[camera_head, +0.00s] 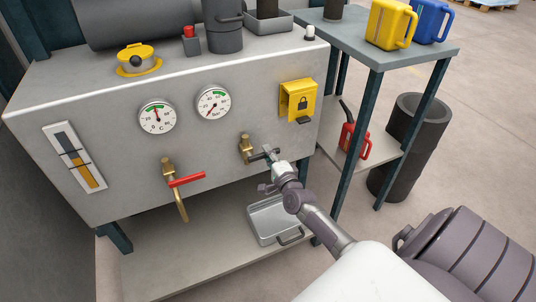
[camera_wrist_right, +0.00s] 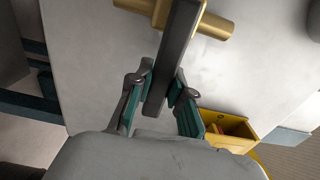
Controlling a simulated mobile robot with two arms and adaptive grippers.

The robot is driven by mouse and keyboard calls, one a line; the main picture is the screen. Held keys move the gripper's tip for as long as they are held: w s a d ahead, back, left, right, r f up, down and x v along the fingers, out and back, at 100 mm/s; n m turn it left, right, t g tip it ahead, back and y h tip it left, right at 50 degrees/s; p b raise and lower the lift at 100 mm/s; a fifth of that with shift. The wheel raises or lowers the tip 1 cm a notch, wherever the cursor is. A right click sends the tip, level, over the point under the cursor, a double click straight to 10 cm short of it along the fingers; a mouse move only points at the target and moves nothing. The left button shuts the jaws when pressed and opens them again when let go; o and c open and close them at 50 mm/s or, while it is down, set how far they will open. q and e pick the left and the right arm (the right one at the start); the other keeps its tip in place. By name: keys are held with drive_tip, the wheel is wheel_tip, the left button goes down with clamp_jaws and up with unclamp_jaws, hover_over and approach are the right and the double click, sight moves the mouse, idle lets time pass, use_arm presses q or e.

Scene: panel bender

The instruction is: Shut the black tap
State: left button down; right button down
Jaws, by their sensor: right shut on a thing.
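The black tap is a brass valve (camera_head: 245,147) on the front of the grey machine panel, with a dark lever (camera_head: 258,156). In the head view the lever sticks out to the right of the brass body. The lever also shows in the right wrist view (camera_wrist_right: 178,45), crossing in front of the brass pipe (camera_wrist_right: 212,25). My right gripper (camera_head: 273,157) is at the lever's free end. In the wrist view its two green-padded fingers (camera_wrist_right: 162,88) stand on either side of the lever, closed on it. My left gripper is not in view.
A second brass tap with a red lever (camera_head: 187,179) is to the left. A yellow lock box (camera_head: 298,100) is above right of my gripper. A metal tray (camera_head: 262,222) lies below. A side table (camera_head: 375,50) stands at right.

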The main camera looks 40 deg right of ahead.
drive_tip(key=shift+f, duration=0.1)
drive_tip(key=c, duration=1)
unclamp_jaws()
drive_tip(key=shift+c, duration=0.2)
drive_tip(key=v, duration=1.2)
